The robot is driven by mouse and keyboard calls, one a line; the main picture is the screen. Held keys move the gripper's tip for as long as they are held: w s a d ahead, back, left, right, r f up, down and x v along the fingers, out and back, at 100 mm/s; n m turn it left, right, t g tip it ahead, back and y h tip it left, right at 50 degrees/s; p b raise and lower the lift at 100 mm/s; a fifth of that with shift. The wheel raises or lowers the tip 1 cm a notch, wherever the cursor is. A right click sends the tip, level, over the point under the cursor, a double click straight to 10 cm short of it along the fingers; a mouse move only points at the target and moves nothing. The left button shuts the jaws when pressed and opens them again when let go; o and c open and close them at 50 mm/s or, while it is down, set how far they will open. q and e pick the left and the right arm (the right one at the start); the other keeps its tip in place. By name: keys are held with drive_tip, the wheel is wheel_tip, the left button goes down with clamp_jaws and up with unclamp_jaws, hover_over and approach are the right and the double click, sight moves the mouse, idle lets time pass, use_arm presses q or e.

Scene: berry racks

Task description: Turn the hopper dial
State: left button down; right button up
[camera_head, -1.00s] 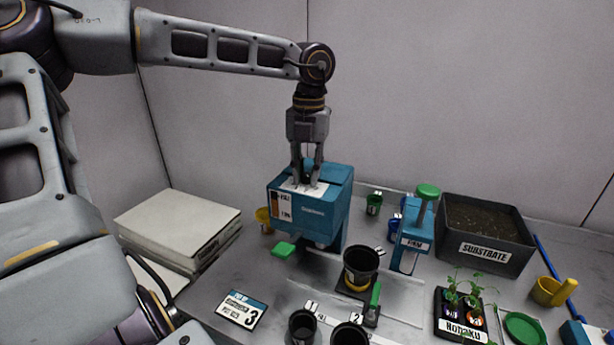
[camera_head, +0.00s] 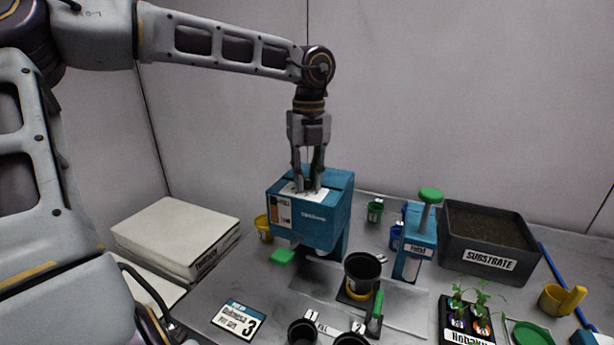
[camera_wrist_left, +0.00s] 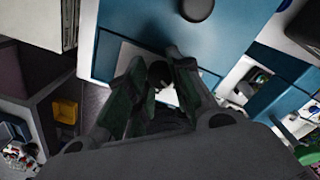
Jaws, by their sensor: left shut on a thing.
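The blue hopper (camera_head: 325,222) stands on the table in the head view, with a white dial plate (camera_head: 292,192) on its top. My left gripper (camera_head: 308,186) points straight down at that plate, its fingers closed on the dial. In the left wrist view the left gripper (camera_wrist_left: 160,85) has its fingers around a small dark dial knob (camera_wrist_left: 160,72) above the white plate. The fingers hide most of the knob, and its pointer cannot be read. The hopper's blue top (camera_wrist_left: 130,50) fills much of that view. My right gripper is not in view.
A blue press with a green knob (camera_head: 431,195) and the substrate bin (camera_head: 488,263) are to the right. White stacked boxes (camera_head: 178,232) lie left. A number 3 card (camera_head: 239,320) lies in front.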

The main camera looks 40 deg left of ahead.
sight(308, 179)
use_arm(q)
drive_tip(key=shift+r, duration=0.1)
drive_tip(key=c, duration=1.2)
unclamp_jaws()
drive_tip(key=shift+c, duration=0.2)
drive_tip(key=shift+r, duration=0.1)
wheel_tip(308, 179, up, 12)
drive_tip(key=shift+w, duration=0.1)
drive_tip(key=shift+w+f, duration=0.15)
drive_tip(key=shift+f, duration=0.05)
